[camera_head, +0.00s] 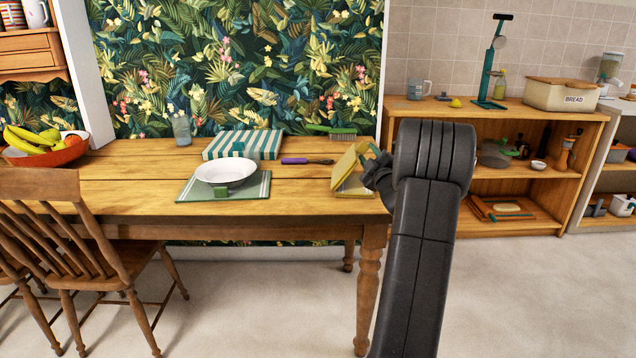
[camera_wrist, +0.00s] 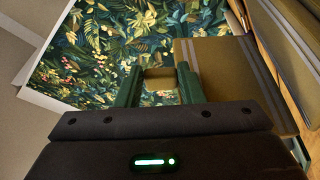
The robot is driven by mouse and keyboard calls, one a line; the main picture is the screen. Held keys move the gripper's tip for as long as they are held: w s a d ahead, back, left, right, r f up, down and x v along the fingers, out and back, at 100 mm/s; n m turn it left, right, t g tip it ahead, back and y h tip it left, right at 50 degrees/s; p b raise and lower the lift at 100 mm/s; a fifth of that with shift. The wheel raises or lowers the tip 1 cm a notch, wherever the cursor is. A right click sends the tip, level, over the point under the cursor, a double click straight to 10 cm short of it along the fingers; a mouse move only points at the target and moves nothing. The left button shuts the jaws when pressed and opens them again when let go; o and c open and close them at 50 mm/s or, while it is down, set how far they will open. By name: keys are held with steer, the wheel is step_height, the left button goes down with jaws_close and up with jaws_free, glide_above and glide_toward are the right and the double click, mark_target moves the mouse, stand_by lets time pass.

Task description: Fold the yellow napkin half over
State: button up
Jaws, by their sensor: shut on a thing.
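The yellow napkin (camera_head: 347,163) is at the right end of the wooden table (camera_head: 130,200). One side of it is raised at a slant, and the lower part lies on the tabletop. My gripper (camera_head: 371,158) is at the napkin's right side, just above the table, and is shut on the raised part. In the wrist view, the two green fingers of my gripper (camera_wrist: 159,76) have a small bit of yellowish cloth between them. A striped, dull yellow stretch of the napkin (camera_wrist: 222,65) shows to their right. My arm partly hides the napkin's right edge in the head view.
Left of the napkin are a purple-handled utensil (camera_head: 295,161), a green brush (camera_head: 332,131), a striped box-like thing (camera_head: 262,143), and a white bowl (camera_head: 226,172) on a striped mat (camera_head: 188,188). Shelves (camera_head: 540,188) stand behind on the right. A chair (camera_head: 50,225) stands front left.

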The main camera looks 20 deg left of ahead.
steer(key=o, duration=0.6)
steer(key=shift+s, duration=0.1)
steer(key=v, duration=0.6)
steer(key=shift+b, duration=0.35)
steer(key=p+v, duration=0.2)
steer(key=v, duration=1.1)
steer(key=shift+s+d, duration=0.15)
steer(key=shift+s, duration=0.15)
